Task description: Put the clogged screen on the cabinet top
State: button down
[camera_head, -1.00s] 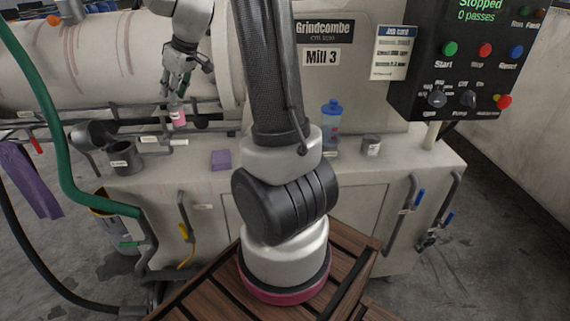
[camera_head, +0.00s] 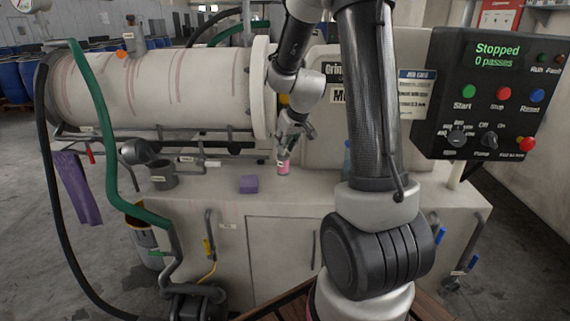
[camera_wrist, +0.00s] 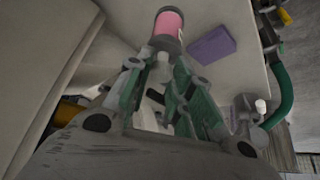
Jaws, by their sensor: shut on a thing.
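The clogged screen looks to be the small pink cylinder with grey ends (camera_head: 283,168). It also shows upright in shape at the top of the wrist view (camera_wrist: 168,25). My gripper (camera_head: 286,152) is shut on it from above, with green-sided fingers around its upper end. The screen hangs at or just above the cabinet top (camera_head: 215,202), right of the purple block. I cannot tell whether its lower end touches the surface.
A purple block (camera_head: 249,184) lies left of the screen. A control panel (camera_head: 485,95) stands right. The front strip of the top is clear.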

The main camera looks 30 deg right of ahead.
aim_at(284, 156)
jog(key=shift+f, duration=2.5)
jog(key=c, duration=1.2)
grip_release()
jog(key=shift+a, duration=0.1)
jog(key=shift+c, duration=0.2)
jog(key=s+a+r, duration=0.3)
jog(key=s+r, duration=0.5)
jog(key=r, duration=0.1)
jog(key=s+a+r, duration=0.3)
jog(key=s+r, duration=0.4)
jog(key=r, duration=0.1)
jog(key=s+a+r+g, duration=0.1)
jog(key=s+a+r, duration=0.1)
jog(key=s, duration=1.3)
jog(key=shift+g, duration=0.4)
